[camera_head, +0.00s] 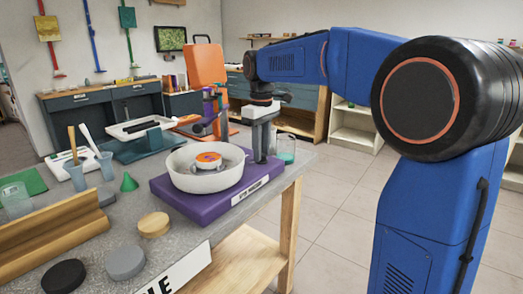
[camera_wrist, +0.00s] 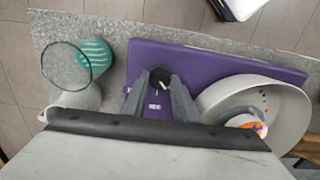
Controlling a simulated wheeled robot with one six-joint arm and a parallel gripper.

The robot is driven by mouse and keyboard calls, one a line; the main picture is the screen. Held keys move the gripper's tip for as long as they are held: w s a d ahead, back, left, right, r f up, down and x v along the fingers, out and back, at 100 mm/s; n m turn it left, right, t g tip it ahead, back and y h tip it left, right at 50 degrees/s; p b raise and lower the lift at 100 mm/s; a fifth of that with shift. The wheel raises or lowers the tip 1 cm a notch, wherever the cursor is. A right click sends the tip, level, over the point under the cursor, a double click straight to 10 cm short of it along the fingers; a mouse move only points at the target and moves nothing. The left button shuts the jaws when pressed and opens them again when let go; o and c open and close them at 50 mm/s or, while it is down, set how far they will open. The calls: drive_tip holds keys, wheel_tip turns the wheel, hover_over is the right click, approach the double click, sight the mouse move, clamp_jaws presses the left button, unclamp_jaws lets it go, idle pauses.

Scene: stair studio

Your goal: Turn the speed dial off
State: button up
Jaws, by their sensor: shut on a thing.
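The purple spin machine base (camera_head: 165,188) sits at the table's right end and also shows in the wrist view (camera_wrist: 225,62). Its speed dial (camera_wrist: 160,77) is a small black knob with a white mark, seen in the wrist view. My gripper (camera_head: 264,157) points down over the base's back right corner, beside the white bowl. In the wrist view its fingertips (camera_wrist: 157,83) are on either side of the dial, shut on it. In the head view the fingers and bowl hide the dial. A label under the dial is too small to read.
The white bowl (camera_head: 183,179) on the base holds an orange and white disc (camera_head: 208,157), close to my gripper's right finger in the wrist view. Round discs, cups and a wooden piece occupy the table's left.

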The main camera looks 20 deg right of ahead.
idle(0.3)
drive_tip(key=o, duration=1)
drive_tip(key=shift+o, duration=0.2)
wheel_tip(320, 180, up, 17)
drive_tip(key=shift+r, duration=0.2)
drive_tip(key=s+d+f+m+t, duration=0.2)
drive_tip(key=s+d+f+m, duration=0.1)
drive_tip(key=s+f, duration=1.3)
drive_tip(key=s+d+f+m+t, duration=0.2)
drive_tip(key=s+d+f+m, duration=0.2)
drive_tip(key=s+f, duration=1.2)
drive_tip(key=shift+s+f+t, duration=0.15)
drive_tip(key=shift+s+t, duration=0.25)
drive_tip(key=shift+s, duration=0.45)
